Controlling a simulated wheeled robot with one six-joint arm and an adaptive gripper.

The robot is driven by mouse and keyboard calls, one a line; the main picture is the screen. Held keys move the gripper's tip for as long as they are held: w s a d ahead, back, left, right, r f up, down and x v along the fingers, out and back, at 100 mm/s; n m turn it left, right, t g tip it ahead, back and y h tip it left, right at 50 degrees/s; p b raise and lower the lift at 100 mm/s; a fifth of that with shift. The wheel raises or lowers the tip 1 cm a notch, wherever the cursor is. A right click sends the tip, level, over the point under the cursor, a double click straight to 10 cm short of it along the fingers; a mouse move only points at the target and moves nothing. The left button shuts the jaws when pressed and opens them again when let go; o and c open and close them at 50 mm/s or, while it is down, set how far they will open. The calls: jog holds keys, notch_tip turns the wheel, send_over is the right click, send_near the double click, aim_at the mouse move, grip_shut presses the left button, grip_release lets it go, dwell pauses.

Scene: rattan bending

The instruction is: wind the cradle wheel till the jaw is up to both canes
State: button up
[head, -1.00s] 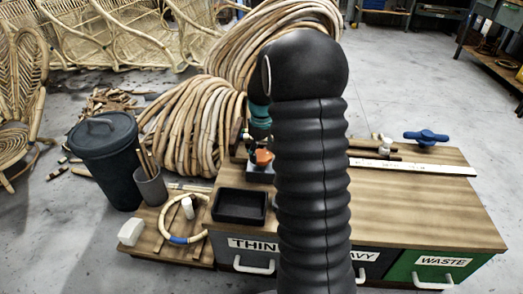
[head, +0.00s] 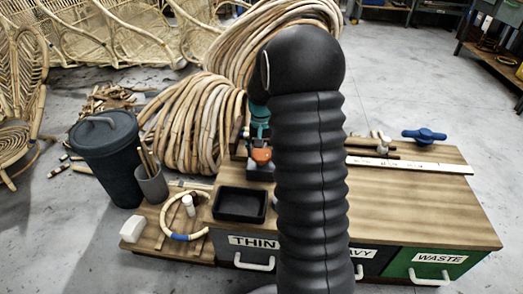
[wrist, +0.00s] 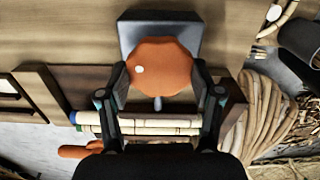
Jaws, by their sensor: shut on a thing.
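The orange cradle wheel (wrist: 160,68) sits between the two fingers of my gripper (wrist: 158,86) in the wrist view. The fingers are shut on its left and right sides. A grey block (wrist: 160,30) lies beyond it. A short grey pin shows below the wheel. Two pale canes (wrist: 145,127) lie side by side below it, with blue and green marks at their left ends. My fingers hide parts of them, and I cannot tell whether the jaw touches both canes. In the head view the wheel (head: 262,155) shows left of my arm, which hides most of the cradle.
A black tray (head: 240,204) stands on the bench at front left. A dark bin (head: 108,160) and cane coils (head: 195,125) stand left. The bench's right front is clear.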

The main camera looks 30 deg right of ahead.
aim_at(261, 154)
jog(key=shift+s+a+m, duration=0.1)
jog(key=shift+m, duration=0.4)
jog(key=shift+f, duration=0.1)
jog(key=o, duration=1.1)
notch_tip(261, 154, up, 12)
jog(key=shift+r, duration=0.1)
dwell(0.3)
